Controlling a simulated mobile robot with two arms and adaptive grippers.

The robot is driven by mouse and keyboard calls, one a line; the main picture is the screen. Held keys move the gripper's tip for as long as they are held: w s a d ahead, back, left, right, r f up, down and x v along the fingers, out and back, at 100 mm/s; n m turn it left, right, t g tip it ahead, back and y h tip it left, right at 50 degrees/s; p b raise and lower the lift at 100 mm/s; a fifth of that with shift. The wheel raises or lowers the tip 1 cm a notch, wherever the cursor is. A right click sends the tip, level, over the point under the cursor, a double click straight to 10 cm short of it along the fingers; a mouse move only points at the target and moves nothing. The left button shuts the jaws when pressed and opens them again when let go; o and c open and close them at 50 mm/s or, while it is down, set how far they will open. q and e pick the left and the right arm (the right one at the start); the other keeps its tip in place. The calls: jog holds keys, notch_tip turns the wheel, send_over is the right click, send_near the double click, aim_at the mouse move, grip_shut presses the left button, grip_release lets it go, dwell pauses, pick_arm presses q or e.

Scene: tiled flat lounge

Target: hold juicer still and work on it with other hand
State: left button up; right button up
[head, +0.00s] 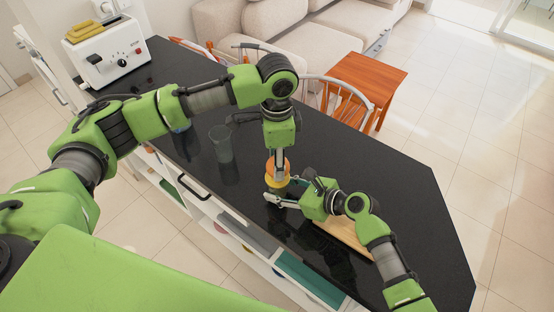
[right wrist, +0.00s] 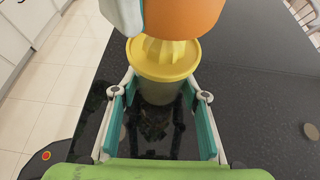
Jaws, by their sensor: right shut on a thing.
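The yellow juicer (right wrist: 163,70) stands upright on the black counter, its ribbed cone on top; in the head view only a bit of it (head: 276,182) shows. My right gripper (right wrist: 160,118) is shut on it from the side, teal-padded fingers on either side of the cup. An orange fruit piece (right wrist: 185,14) is right above the cone; it also shows in the head view (head: 271,168). My left gripper (head: 280,163) points down from above and is shut on the orange piece. Whether the fruit touches the cone is hard to tell.
A clear glass (head: 221,145) stands on the counter left of the juicer. A wooden board (head: 346,232) lies right of it, partly under my right arm. A white toaster (head: 112,52) is at the far left. Chairs (head: 350,88) stand behind the counter. The counter's right part is clear.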

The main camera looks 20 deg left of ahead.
aim_at(277, 184)
pick_arm(q)
jog(key=shift+f+n, duration=0.4)
jog(key=shift+n, duration=0.1)
jog(key=shift+f, duration=1.25)
dwell(0.3)
jog(key=shift+s, duration=0.1)
jog(key=n, duration=0.5)
jog(key=shift+n, duration=0.4)
jog(key=m, duration=0.5)
jog(key=shift+m, duration=0.3)
jog(key=m, duration=0.6)
jog(key=n, duration=0.5)
jog(key=shift+n, duration=0.4)
